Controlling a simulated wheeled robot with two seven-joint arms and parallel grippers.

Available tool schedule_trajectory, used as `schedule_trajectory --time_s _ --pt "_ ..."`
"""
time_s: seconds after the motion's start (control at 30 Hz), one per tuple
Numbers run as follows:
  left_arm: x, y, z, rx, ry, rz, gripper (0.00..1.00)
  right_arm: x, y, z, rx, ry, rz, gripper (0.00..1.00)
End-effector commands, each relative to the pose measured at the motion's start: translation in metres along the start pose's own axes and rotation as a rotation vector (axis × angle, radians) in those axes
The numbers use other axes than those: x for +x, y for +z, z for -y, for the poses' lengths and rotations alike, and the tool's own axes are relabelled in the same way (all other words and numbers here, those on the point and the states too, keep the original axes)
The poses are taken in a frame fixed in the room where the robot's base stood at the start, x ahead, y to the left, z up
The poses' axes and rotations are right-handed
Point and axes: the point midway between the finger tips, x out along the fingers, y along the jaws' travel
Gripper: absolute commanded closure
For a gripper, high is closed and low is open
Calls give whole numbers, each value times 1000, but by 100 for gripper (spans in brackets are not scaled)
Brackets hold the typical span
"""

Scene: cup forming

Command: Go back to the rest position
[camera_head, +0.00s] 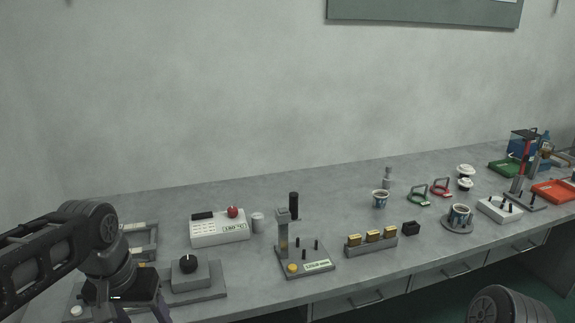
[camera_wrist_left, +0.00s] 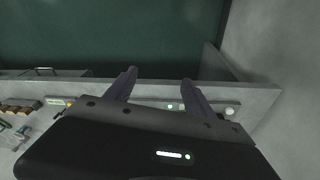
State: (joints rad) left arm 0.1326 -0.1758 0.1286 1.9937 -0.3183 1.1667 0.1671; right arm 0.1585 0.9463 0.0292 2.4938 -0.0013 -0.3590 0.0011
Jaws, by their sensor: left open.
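My left arm comes in at the lower left of the head view. Its gripper is at the bottom edge there, low over the left end of the grey bench (camera_head: 345,205), and partly cut off. In the left wrist view my left gripper (camera_wrist_left: 158,85) shows two dark fingers spread apart with nothing between them. The fingers point past the bench edge toward the dark green floor (camera_wrist_left: 110,30). At the lower right of the head view a dark rounded link of my right arm shows; the right gripper is not in view.
A dark-knobbed grey device (camera_head: 190,275) is beside my left gripper. A white display box (camera_head: 218,228), a post stand (camera_head: 305,262), a block with gold pieces (camera_head: 371,243), a cup on a round base (camera_head: 458,219) and red (camera_head: 555,191) and green trays stand along the bench.

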Motion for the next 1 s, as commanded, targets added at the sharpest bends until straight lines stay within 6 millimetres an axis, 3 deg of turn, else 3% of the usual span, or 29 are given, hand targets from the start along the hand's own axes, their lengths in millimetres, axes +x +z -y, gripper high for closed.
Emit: schedule_trajectory --time_s 0.17,0.37,0.47,0.57,0.67,0.8,0.9,1.0 --pt "10 -26 -14 17 49 -118 37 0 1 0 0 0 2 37" --pt "53 -58 -45 39 134 -235 37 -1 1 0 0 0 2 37" --pt "93 -68 -67 41 191 -278 37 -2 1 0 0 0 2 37" --pt "155 -64 -97 25 258 -302 37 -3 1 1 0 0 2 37" --pt "228 -34 -124 -15 306 -290 37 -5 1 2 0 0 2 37" --pt "308 43 -148 -70 323 -204 37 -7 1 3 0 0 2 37" --pt "344 107 -157 -91 318 -100 37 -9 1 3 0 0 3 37" --pt "363 161 -164 -94 316 12 37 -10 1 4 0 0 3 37"
